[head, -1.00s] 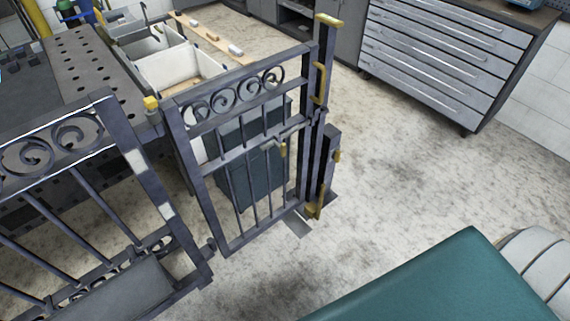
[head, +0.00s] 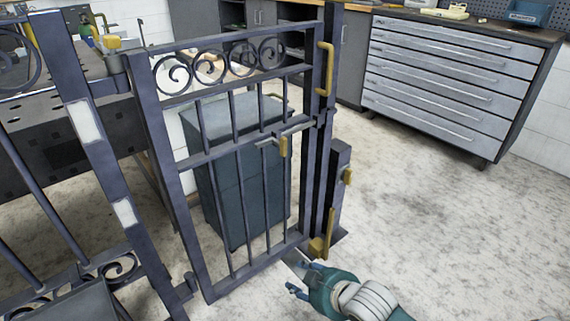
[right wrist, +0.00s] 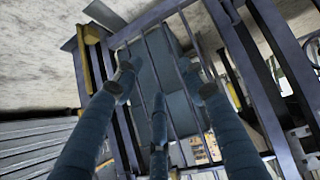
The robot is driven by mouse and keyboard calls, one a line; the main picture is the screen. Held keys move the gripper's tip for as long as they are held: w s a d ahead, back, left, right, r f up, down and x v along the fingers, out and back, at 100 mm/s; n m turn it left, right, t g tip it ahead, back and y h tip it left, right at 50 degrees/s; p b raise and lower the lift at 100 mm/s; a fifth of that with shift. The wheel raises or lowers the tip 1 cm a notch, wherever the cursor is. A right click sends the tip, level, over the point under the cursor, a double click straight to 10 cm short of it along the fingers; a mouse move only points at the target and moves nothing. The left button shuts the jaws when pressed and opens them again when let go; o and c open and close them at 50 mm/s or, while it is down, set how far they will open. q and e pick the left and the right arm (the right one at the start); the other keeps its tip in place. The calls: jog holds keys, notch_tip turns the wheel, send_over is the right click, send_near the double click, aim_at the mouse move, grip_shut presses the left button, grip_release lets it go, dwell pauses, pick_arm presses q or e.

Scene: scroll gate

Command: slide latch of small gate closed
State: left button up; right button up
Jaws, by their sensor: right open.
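The small gate (head: 181,160) is dark metal with scrollwork along its top and vertical bars. It stands upright in the middle of the head view. Its latch is a grey sliding bar (head: 297,128) with a yellow handle (head: 283,146) hanging down, at mid-height near the right edge. I cannot tell whether the bar's end sits in the post. My right gripper (head: 303,280) is low, in front of the gate's lower right corner, apart from the latch. In the right wrist view its fingers (right wrist: 155,92) are spread and empty, with gate bars beyond. My left gripper is not in view.
A dark post (head: 339,200) with yellow fittings stands right of the gate. A larger fence panel (head: 92,150) stands at left. Behind are a dark cabinet (head: 235,180) and a grey drawer chest (head: 430,80). The floor at right is clear.

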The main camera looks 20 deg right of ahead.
jog(key=w+d+r+t+y, duration=0.1)
jog(key=w+d+r+t, duration=0.25)
jog(key=w+r, duration=0.5)
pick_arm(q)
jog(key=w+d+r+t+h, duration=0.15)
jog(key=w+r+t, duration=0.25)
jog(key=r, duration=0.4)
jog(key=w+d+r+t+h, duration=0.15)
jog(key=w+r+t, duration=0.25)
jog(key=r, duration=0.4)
pick_arm(e)
jog(key=t+y, duration=0.2)
jog(key=t, duration=0.2)
send_near(286, 155)
notch_tip(286, 155, up, 3)
jog(key=shift+n, duration=0.3)
jog(key=b+x, duration=0.2)
jog(key=x, duration=0.8)
jog(key=shift+w+d+b, duration=0.15)
jog(key=shift+w+b, duration=0.1)
jog(key=shift+b, duration=0.15)
jog(key=shift+w, duration=0.25)
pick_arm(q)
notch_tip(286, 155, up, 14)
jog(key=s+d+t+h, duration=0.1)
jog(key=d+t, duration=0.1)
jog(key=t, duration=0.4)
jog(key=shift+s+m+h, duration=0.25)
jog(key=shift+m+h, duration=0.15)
